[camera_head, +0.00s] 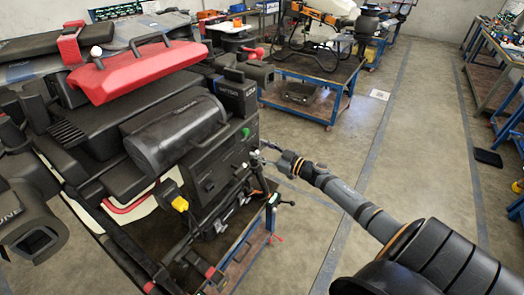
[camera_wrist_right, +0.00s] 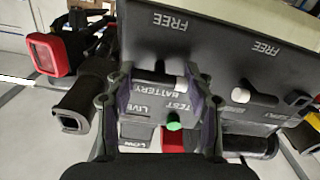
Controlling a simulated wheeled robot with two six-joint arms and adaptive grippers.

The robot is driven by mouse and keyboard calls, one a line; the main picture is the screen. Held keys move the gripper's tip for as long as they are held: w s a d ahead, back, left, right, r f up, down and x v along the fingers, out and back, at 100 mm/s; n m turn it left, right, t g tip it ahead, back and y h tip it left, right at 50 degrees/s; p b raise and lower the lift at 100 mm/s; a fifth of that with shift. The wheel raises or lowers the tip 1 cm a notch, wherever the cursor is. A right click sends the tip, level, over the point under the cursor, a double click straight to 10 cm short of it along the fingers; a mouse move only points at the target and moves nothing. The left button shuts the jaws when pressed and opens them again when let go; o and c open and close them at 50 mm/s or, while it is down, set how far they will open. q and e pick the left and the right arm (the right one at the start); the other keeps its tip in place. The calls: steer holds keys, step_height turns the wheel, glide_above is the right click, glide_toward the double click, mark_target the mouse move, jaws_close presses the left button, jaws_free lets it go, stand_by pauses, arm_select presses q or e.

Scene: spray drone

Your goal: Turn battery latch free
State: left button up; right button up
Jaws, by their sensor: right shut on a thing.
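The drone's dark control panel (camera_head: 215,170) faces right in the head view. My right gripper (camera_head: 262,152) reaches it from the right, at its right edge. In the right wrist view, my right gripper (camera_wrist_right: 160,76) has its two fingers on either side of a dark latch with a white end (camera_wrist_right: 158,80), shut on it. The latch lies roughly crosswise between the fingertips. The labels BATTERY, LIVE and TEST show just below it, and FREE above it. The latch's exact contact with the fingers is partly hidden. My left gripper is not seen.
A second latch with a white end (camera_wrist_right: 258,96) sits to the right on the panel. A green button (camera_wrist_right: 174,126) lies below the gripped latch. A red cover (camera_head: 140,68) tops the drone.

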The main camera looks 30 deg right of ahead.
steer(key=shift+n, duration=0.3)
steer(key=n+b, duration=0.3)
steer(key=n, duration=0.6)
steer(key=n+b, duration=0.1)
steer(key=n, duration=0.3)
steer(key=shift+b, duration=0.35)
steer(key=shift+n+b, duration=0.4)
steer(key=shift+n, duration=1.7)
steer(key=shift+r, duration=0.1)
steer(key=o, duration=1.1)
